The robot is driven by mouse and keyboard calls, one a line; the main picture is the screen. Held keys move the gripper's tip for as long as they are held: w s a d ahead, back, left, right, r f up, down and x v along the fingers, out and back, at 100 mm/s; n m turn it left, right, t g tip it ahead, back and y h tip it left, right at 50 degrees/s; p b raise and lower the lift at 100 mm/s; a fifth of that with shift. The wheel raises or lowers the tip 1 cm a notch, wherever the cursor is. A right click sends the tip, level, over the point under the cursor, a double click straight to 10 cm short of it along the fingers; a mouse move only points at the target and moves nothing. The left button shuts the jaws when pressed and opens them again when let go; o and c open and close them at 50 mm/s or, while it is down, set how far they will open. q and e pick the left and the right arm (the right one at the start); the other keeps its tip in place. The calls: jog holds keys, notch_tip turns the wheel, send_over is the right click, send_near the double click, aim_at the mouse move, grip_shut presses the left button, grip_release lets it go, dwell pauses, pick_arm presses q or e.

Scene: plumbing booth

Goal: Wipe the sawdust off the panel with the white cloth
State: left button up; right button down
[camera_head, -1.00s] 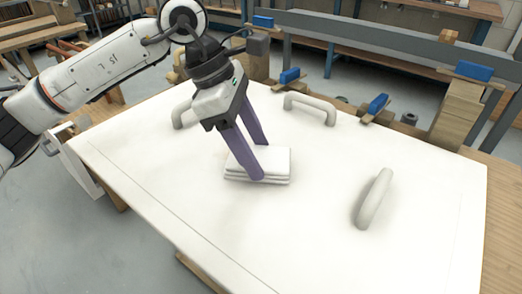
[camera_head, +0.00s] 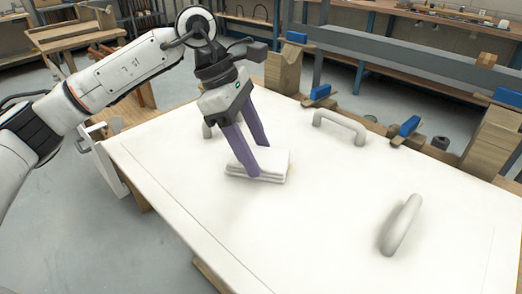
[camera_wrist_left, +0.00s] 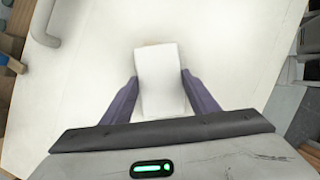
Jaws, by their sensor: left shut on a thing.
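The white cloth (camera_head: 276,168) is a folded, layered pad lying flat on the large white panel (camera_head: 300,225), left of the panel's middle. My left gripper (camera_head: 257,160) comes down from above at a tilt, its purple fingers shut on the cloth. In the left wrist view the cloth (camera_wrist_left: 158,85) sits between both fingers (camera_wrist_left: 160,77). I cannot make out distinct sawdust; the panel looks pale with soft grey and tan shading. My right gripper is not in view.
White handles stand up from the panel at the back (camera_head: 340,124) and right (camera_head: 400,226); another (camera_head: 207,130) is partly hidden behind my gripper. Blue-handled clamps (camera_head: 410,126) and wooden blocks line the back edge. The panel's front and middle are clear.

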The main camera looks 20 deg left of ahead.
pick_arm(q)
jog(key=shift+w+a+f, duration=0.1)
jog(key=shift+w+a, duration=0.2)
jog(key=shift+a, duration=0.5)
jog(key=shift+w+a+f, duration=0.1)
jog(key=shift+w+a, duration=0.2)
jog(key=shift+a, duration=0.5)
jog(key=shift+w+d+r+p, duration=0.1)
jog(key=shift+w+d+p, duration=0.05)
jog(key=shift+w+p, duration=0.3)
jog(key=shift+w+d+r+p, duration=0.1)
jog(key=shift+w+d+p, duration=0.05)
jog(key=shift+w+p, duration=0.3)
jog(key=shift+s+d, duration=0.25)
jog(key=shift+d, duration=0.45)
jog(key=shift+s+d, duration=0.25)
jog(key=shift+d, duration=0.45)
jog(key=shift+s+d+f, duration=0.1)
jog(key=shift+s+d, duration=0.35)
jog(key=shift+d, duration=0.8)
jog(key=shift+s+d, duration=0.4)
jog(key=shift+d, duration=0.85)
jog(key=shift+s+d+f, duration=0.1)
jog(key=shift+s+d, duration=0.35)
jog(key=shift+d, duration=0.8)
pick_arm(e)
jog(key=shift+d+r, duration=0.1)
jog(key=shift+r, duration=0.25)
